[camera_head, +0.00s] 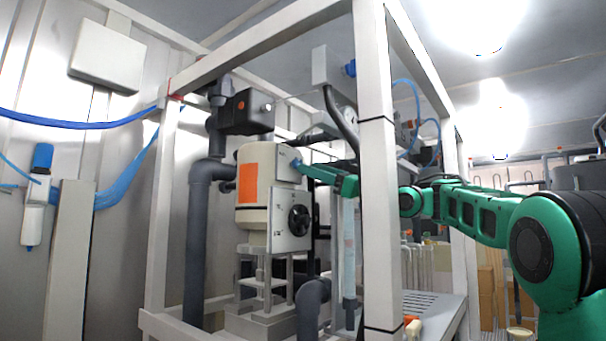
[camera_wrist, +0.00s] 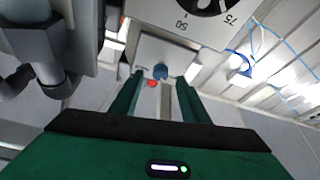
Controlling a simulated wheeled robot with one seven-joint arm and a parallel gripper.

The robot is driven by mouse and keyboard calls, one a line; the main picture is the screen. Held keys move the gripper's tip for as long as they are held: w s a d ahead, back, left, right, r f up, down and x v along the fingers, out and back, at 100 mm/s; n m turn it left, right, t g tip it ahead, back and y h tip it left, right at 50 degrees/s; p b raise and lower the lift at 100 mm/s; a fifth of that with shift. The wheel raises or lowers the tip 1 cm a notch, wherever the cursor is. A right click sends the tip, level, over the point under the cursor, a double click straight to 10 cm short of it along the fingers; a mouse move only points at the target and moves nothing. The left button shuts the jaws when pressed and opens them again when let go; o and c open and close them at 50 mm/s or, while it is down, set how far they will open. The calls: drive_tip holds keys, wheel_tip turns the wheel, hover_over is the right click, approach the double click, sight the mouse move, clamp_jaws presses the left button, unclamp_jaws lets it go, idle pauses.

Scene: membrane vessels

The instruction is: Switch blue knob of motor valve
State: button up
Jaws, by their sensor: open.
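The motor valve (camera_head: 252,215) is a cream cylinder with an orange label and a pale front panel, left of centre in the head view. Its blue knob (camera_head: 296,163) is on the upper panel, at the tip of my gripper (camera_head: 316,173). In the wrist view the blue knob (camera_wrist: 160,71) lies between and just beyond the two green fingertips. My gripper (camera_wrist: 157,92) is open and holds nothing. I cannot tell whether a finger touches the knob. A small red spot (camera_wrist: 151,83) shows beside the knob.
A white frame post (camera_head: 376,170) stands close to my arm. Dark pipes (camera_head: 201,240) run left of the valve. Blue hoses (camera_head: 125,180) hang at the left wall.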

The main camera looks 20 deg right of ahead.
drive_tip(key=v, duration=0.6)
drive_tip(key=shift+d+f, duration=0.1)
drive_tip(key=shift+d, duration=0.05)
